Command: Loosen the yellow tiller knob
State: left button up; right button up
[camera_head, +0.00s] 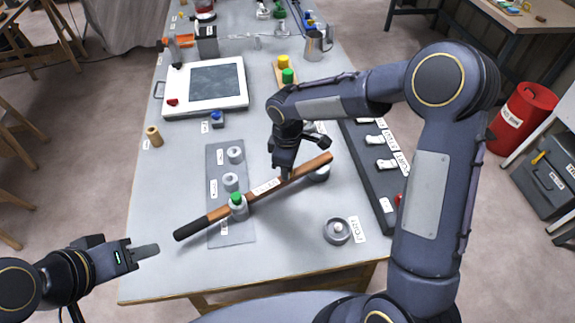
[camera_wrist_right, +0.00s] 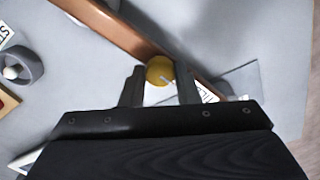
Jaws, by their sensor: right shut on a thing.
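The tiller (camera_head: 211,216), a long brown wooden bar with a black grip, lies slantwise across the middle of the table. A green knob (camera_head: 236,198) stands on a grey fitting at its lower left part. My right gripper (camera_head: 284,174) points down at the tiller's upper right part. In the right wrist view its fingers (camera_wrist_right: 160,88) are shut on the yellow knob (camera_wrist_right: 159,70), beside the wooden bar. In the head view the gripper hides this knob. My left gripper (camera_head: 145,251) is at the table's left front edge, away from the tiller; its finger gap cannot be made out.
A grey plate (camera_head: 217,165) with several round fittings lies under the tiller's left part. A round grey fitting (camera_head: 337,231) stands to the right. A white-framed panel (camera_head: 205,87) and a metal jug (camera_head: 315,44) are farther back. The table's front is clear.

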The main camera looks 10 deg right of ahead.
jog(key=shift+w+r, duration=0.1)
jog(key=o, duration=1)
jog(key=shift+c, duration=0.2)
jog(key=shift+r+b, duration=0.35)
jog(key=shift+r, duration=3.5)
